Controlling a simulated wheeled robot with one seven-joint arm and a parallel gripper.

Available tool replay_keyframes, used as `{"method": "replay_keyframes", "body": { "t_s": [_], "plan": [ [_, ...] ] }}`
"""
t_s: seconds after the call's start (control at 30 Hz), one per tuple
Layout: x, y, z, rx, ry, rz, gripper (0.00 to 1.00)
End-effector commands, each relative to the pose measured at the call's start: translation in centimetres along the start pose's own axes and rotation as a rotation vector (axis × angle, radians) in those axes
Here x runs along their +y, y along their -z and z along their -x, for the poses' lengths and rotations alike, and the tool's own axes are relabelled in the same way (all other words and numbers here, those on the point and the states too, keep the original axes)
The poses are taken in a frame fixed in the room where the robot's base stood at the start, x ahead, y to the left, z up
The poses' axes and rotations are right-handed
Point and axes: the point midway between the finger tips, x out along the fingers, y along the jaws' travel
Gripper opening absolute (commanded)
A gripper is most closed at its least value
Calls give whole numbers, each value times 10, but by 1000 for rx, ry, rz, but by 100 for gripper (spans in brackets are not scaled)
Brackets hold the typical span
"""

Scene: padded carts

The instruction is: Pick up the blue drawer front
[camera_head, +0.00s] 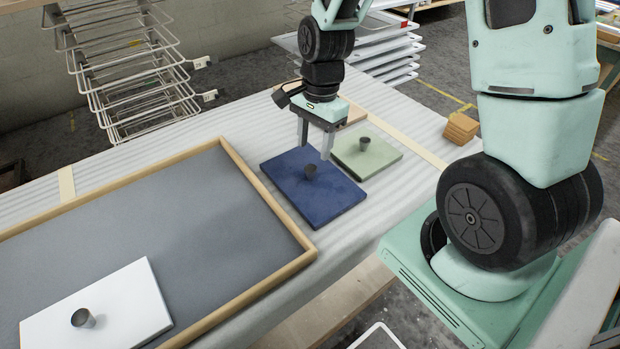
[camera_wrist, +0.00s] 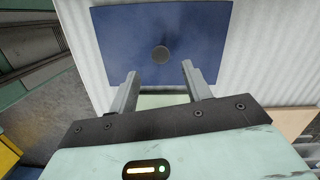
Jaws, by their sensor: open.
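The blue drawer front (camera_head: 330,200) lies flat on the padded cart top, with a dark round knob (camera_head: 310,171) standing up near its middle. It also fills the top of the wrist view (camera_wrist: 205,35), with its knob (camera_wrist: 161,54) just beyond and between the fingertips. My gripper (camera_head: 315,152) is open and empty, its fingers pointing down over the far part of the blue front. In the wrist view the gripper (camera_wrist: 158,80) has a finger to each side of the knob's line, apart from it. The exact height above the panel is hard to tell.
A green drawer front (camera_head: 385,153) with a knob lies close to the right of the blue one. A wood-rimmed grey tray (camera_head: 270,205) is at left, holding a white drawer front (camera_head: 135,305). Wire racks (camera_head: 130,60) stand behind.

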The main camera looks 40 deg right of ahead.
Motion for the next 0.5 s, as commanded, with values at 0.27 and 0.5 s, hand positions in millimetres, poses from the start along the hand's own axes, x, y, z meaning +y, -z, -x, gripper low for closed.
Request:
{"method": "replay_keyframes", "body": {
  "t_s": [0.27, 0.5],
  "plan": [
    [0, 0, -24, 0, 0, 2, 49],
    [0, -2, -48, -2, -4, 2, 49]
  ]
}}
